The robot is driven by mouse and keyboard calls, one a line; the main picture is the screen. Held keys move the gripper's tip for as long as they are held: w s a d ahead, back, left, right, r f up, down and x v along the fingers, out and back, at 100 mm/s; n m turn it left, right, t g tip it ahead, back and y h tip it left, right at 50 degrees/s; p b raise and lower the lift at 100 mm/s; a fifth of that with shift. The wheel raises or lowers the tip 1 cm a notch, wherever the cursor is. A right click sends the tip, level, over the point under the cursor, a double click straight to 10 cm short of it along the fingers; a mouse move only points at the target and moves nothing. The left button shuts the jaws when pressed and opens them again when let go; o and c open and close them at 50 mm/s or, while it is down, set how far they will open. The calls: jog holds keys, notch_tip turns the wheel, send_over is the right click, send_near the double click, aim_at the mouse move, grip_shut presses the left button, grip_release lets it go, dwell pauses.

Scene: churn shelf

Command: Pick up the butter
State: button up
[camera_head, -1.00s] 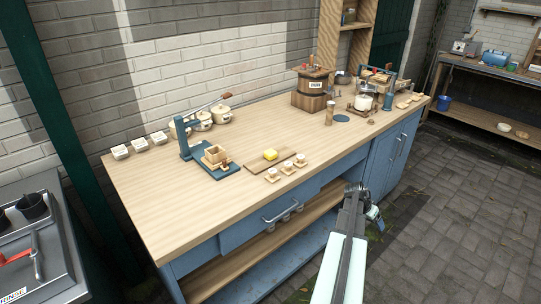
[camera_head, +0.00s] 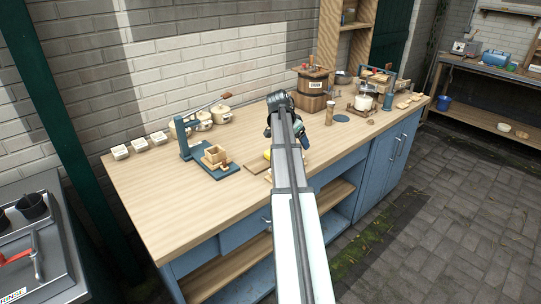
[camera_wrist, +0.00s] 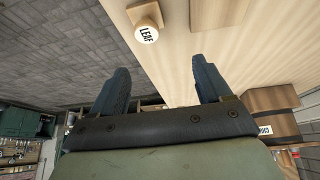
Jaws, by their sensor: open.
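The yellow butter (camera_head: 267,154) sits on a wooden board (camera_head: 258,166) on the worktop, mostly hidden behind my arm in the head view. I cannot make the butter out in the wrist view. My gripper (camera_wrist: 162,84) is open, with its two dark fingers apart and nothing between them. In the head view, my gripper hangs over the worktop close to the butter, and its fingertips are hard to see there.
A round stamp marked LEAF (camera_wrist: 147,31) shows in the wrist view. Left of the board stands a blue press with a wooden box (camera_head: 214,155). A wooden churn (camera_head: 313,92) and a brown jar (camera_head: 329,112) stand behind and right. The worktop's left front is clear.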

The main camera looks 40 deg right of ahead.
jog(key=y, duration=0.1)
send_near(269, 153)
jog(key=shift+n+t, duration=0.3)
jog(key=x, duration=0.8)
jog(key=shift+s+d, duration=0.3)
jog(key=shift+d, duration=0.2)
jog(key=c, duration=1.1)
